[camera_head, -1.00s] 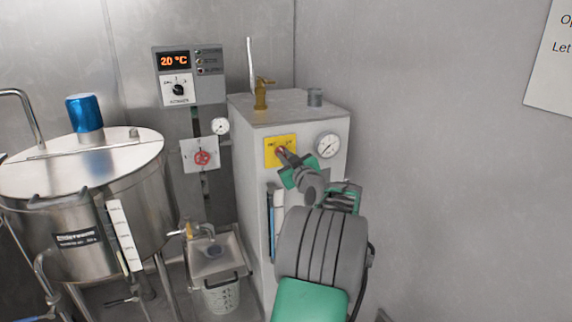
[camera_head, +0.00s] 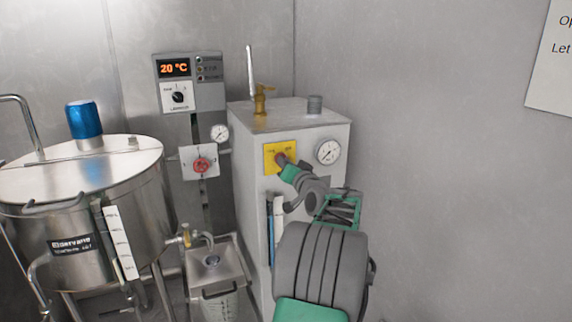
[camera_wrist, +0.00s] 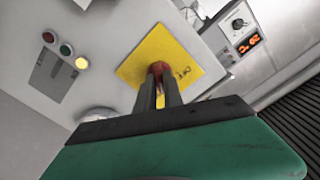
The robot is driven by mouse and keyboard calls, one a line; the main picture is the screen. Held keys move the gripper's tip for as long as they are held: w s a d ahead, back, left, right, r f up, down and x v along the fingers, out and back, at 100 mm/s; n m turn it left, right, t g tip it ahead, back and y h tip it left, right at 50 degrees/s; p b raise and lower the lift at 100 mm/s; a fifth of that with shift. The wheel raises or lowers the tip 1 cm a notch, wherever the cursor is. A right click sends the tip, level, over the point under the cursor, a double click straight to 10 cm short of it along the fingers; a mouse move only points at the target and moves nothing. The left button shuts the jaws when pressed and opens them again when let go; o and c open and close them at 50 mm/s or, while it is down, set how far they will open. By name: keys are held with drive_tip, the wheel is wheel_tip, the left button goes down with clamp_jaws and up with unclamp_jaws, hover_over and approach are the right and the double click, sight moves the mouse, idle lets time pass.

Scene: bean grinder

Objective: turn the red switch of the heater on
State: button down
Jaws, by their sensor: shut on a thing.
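The heater is a light grey box (camera_head: 250,205) in the middle of the head view. On its front is a yellow plate (camera_head: 270,165) carrying the red switch (camera_head: 280,158). My gripper (camera_head: 284,162) reaches the switch from the lower right. In the wrist view, the red switch (camera_wrist: 158,68) stands on the yellow plate (camera_wrist: 190,55) between my two dark fingers (camera_wrist: 160,84). The fingers are shut on it and hide its lower part. Part of the plate's lettering shows, but I cannot read the switch position.
A round gauge (camera_head: 328,151) sits right of the plate. Brass fitting (camera_head: 261,98) and grey cap (camera_head: 315,103) top the heater. A steel tank (camera_head: 80,170) and a 20 °C controller (camera_head: 190,82) stand left. Indicator lights (camera_wrist: 66,50) show in the wrist view.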

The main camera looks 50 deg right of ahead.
drive_tip(key=shift+m, duration=1.2)
drive_tip(key=c, duration=1.5)
unclamp_jaws()
drive_tip(key=shift+o, duration=0.2)
drive_tip(key=v, duration=0.7)
drive_tip(key=shift+s+a, duration=0.15)
drive_tip(key=shift+s, duration=0.25)
